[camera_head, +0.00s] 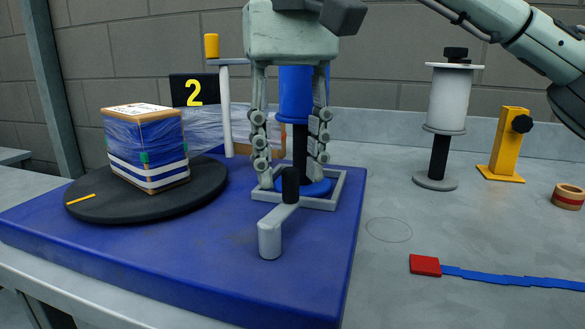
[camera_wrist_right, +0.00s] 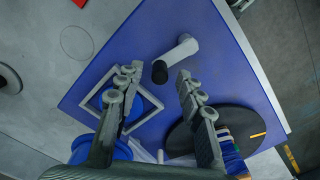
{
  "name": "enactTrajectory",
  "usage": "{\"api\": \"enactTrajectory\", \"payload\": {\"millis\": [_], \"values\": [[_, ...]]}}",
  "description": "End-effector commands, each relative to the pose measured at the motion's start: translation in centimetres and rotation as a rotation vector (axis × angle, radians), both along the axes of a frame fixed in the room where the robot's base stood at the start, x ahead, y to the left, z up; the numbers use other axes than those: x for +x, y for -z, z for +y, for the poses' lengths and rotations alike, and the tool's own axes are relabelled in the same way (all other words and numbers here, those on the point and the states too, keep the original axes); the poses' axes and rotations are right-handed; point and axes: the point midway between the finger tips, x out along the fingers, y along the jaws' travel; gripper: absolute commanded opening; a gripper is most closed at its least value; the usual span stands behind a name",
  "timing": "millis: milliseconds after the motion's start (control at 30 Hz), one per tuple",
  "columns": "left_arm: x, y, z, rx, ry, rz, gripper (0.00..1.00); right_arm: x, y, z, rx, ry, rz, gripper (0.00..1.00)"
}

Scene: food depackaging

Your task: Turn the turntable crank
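The crank is a grey arm (camera_head: 278,217) on a round grey post, with an upright black knob (camera_head: 290,184) at its far end. In the right wrist view the knob (camera_wrist_right: 160,72) shows between the two fingertips. My right gripper (camera_head: 291,178) points down with its fingers spread on either side of the knob. It is open, with visible gaps, and does not appear to touch the knob. The black turntable (camera_head: 205,195) carries a wrapped box (camera_head: 146,150) with blue and white stripes. My left gripper is not in view.
The crank and turntable are on a blue base (camera_head: 200,250). A blue film roll (camera_head: 296,95) stands close behind my right gripper in a grey square frame. A white roll (camera_head: 447,100), a yellow bracket (camera_head: 505,150) and a tape roll (camera_head: 568,196) stand at right.

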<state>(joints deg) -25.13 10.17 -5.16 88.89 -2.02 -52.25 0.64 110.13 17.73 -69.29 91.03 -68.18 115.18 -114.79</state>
Motion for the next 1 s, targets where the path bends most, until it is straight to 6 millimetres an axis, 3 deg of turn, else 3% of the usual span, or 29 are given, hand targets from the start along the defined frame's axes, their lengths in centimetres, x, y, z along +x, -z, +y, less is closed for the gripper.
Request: {"api": "enactTrajectory", "payload": {"millis": [200, 467, 767, 1000], "values": [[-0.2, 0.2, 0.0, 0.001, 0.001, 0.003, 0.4, 0.0, 1.6, 0.0, 0.001, -0.001, -0.001, 0.38], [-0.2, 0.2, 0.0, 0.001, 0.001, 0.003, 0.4, 0.0, 1.7, 0.0, 0.002, 0.0, -0.002, 0.36], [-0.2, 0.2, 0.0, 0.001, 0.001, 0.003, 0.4, 0.0, 1.6, 0.0, 0.002, -0.001, -0.002, 0.0], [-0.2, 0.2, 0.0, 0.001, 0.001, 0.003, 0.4, 0.0, 1.6, 0.0, 0.002, 0.005, -0.002, 0.0]]}}
